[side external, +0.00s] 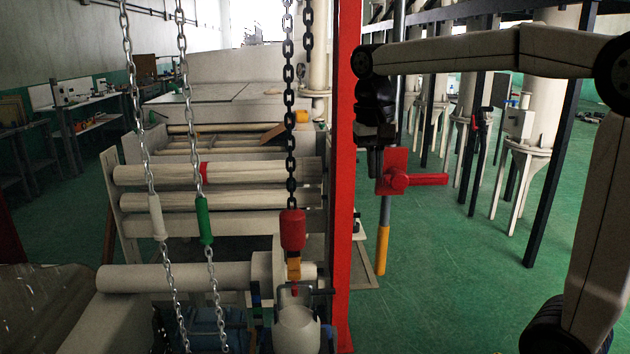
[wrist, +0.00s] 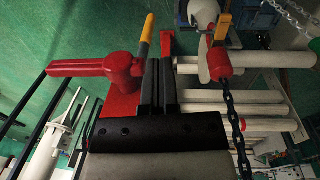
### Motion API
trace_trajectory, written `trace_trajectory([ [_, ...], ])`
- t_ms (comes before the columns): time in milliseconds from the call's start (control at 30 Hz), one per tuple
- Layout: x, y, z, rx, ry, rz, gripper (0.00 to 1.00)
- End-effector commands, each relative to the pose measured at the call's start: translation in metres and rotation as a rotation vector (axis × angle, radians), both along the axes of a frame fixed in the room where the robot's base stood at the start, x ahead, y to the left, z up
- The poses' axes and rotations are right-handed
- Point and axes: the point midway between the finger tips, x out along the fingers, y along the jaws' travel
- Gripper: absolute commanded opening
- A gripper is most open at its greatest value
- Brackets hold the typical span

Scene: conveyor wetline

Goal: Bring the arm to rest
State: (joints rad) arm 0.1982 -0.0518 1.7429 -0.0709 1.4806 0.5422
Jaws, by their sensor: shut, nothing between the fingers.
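My gripper (side external: 374,172) hangs from the arm, pointing down, just right of a red upright post (side external: 343,230) in the side view. In the wrist view my gripper (wrist: 158,62) has its two dark fingers together, with nothing between them. A red valve-like fitting with a side handle (side external: 400,182) is close beside the fingers; it also shows left of them in the wrist view (wrist: 112,68). Whether the fingers touch it I cannot tell.
A red pendant (side external: 293,230) hangs on a dark chain left of the post. Pale chains with a white sleeve (side external: 157,217) and a green sleeve (side external: 204,220) hang further left. Conveyor rollers (side external: 215,172) lie behind. Green floor (side external: 450,270) is open at the right.

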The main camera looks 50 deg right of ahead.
Motion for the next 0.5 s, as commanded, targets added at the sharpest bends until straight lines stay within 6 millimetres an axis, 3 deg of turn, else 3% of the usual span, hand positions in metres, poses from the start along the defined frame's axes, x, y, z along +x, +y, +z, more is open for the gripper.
trace_trajectory([
  [100, 0.005, 0.015, -0.041, 0.012, -0.021, 0.088, 0.0],
  [500, -0.005, 0.05, -0.158, 0.021, -0.12, 0.411, 0.0],
])
